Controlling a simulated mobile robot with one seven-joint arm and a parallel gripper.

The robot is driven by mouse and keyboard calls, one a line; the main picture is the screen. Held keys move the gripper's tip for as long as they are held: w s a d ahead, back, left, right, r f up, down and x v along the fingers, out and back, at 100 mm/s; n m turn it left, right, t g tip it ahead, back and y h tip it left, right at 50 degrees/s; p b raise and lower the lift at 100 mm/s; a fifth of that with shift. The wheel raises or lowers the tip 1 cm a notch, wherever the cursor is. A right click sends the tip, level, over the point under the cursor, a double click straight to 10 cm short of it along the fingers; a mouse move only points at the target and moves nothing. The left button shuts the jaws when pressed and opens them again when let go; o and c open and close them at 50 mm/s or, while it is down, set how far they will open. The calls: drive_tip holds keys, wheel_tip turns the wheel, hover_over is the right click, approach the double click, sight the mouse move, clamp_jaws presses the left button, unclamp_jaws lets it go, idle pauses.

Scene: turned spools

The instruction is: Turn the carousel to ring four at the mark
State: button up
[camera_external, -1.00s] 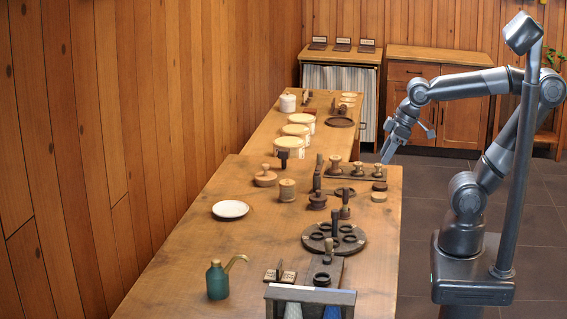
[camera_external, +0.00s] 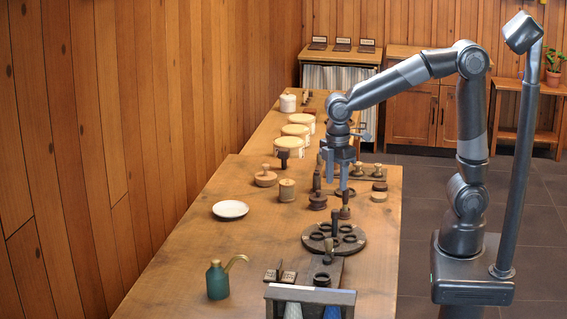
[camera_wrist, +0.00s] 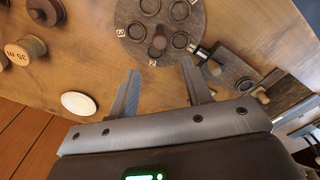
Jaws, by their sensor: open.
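The carousel (camera_external: 318,244) is a round dark disc on the front half of the bench, with several rings set around an upright post (camera_external: 335,222). In the wrist view the carousel (camera_wrist: 133,44) is at the top centre, with small white number tags by its rings; I cannot read them surely. My gripper (camera_external: 338,186) points down, open and empty, above the bench and behind the carousel in the outside view. In the wrist view my gripper's fingers (camera_wrist: 160,82) are spread, with bare wood between them, apart from the carousel. I cannot make out the mark.
A white plate (camera_external: 230,209) and a green oil can (camera_external: 218,280) stand on the left. Wooden spools (camera_external: 287,190) and turned pieces stand behind the carousel. A dark rack (camera_external: 310,294) is at the near edge. Bare bench lies left of the carousel.

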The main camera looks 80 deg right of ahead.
sight(335, 210)
wheel_tip(335, 210, down, 10)
drive_tip(key=shift+r, duration=0.2)
clamp_jaws()
idle(0.5)
